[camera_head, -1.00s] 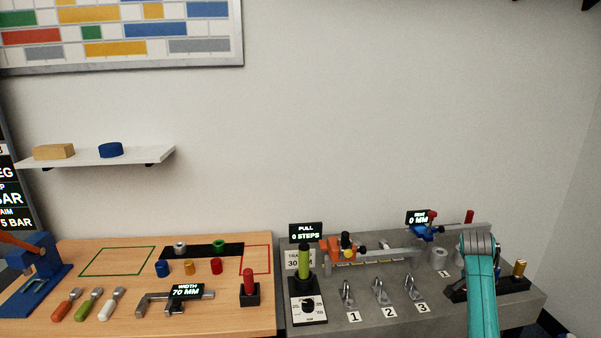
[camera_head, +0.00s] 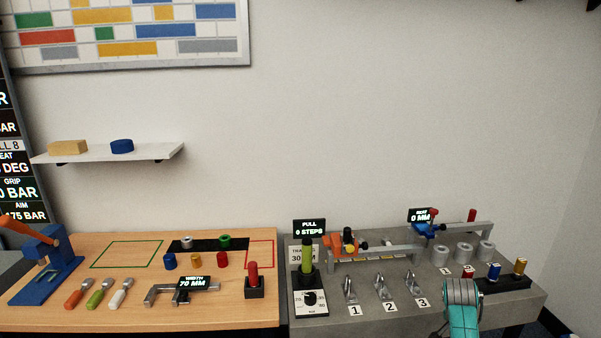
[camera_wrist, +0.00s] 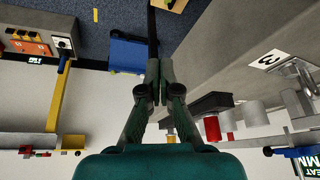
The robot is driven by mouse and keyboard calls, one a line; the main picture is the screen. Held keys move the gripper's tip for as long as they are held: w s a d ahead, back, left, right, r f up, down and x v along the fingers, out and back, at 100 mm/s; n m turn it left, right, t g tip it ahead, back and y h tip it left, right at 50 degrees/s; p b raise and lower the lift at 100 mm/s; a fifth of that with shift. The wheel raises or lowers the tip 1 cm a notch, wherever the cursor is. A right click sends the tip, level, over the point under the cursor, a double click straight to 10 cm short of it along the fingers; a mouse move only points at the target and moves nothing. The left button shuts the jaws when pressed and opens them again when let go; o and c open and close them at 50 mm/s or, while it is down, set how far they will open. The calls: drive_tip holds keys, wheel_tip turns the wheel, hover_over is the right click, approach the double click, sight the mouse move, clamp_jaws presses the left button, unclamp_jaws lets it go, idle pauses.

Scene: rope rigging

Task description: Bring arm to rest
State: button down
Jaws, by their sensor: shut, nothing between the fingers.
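My arm (camera_head: 462,308) shows as a teal link with a grey cap at the front right edge of the grey bench (camera_head: 405,310) in the head view. My gripper is not visible there. In the wrist view my gripper (camera_wrist: 159,75) is shut and empty, its dark fingers together at the picture's middle. The fingers appear apart from the bench, over open space beside its grey side (camera_wrist: 215,55). The bench's number 3 plate (camera_wrist: 268,61) is at the right of that view.
The grey bench carries several hooks (camera_head: 381,287), grey cylinders (camera_head: 463,250), a dark rack (camera_head: 505,283) and a lime-handled lever unit (camera_head: 306,262). The wooden bench (camera_head: 90,260) holds tools and small cylinders. A blue box (camera_wrist: 127,52) stands on the floor.

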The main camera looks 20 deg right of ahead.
drive_tip(key=s+a+f+n+t, duration=0.2)
drive_tip(key=a+f, duration=0.5)
drive_tip(key=a, duration=0.1)
drive_tip(key=s+a+f+n+t, duration=0.1)
drive_tip(key=s+a+f+n, duration=0.2)
drive_tip(key=a+f, duration=0.4)
drive_tip(key=s+a+f+n+t, duration=0.1)
drive_tip(key=s+a+n+t, duration=0.1)
drive_tip(key=s+a, duration=0.45)
drive_tip(key=s+a+f+n+t, duration=0.15)
drive_tip(key=s+a, duration=0.25)
drive_tip(key=a, duration=0.5)
drive_tip(key=s+a+r+n+t+y, duration=0.1)
drive_tip(key=s+a+r+n+t, duration=0.15)
drive_tip(key=s+a, duration=0.3)
drive_tip(key=s+a+r+n+t+y, duration=0.1)
drive_tip(key=s+a+r, duration=0.3)
drive_tip(key=s, duration=0.3)
drive_tip(key=s+a+r+n+t+y, duration=0.1)
drive_tip(key=s+a+r+n, duration=0.1)
drive_tip(key=s+r, duration=0.4)
drive_tip(key=s+a+r+n+t+y, duration=0.1)
drive_tip(key=s+a+r+n+t, duration=0.1)
drive_tip(key=s+r, duration=0.5)
wheel_tip(320, 180, up, 5)
drive_tip(key=shift+a+r+y, duration=0.1)
drive_tip(key=shift+a+y, duration=0.2)
drive_tip(key=shift+a, duration=0.25)
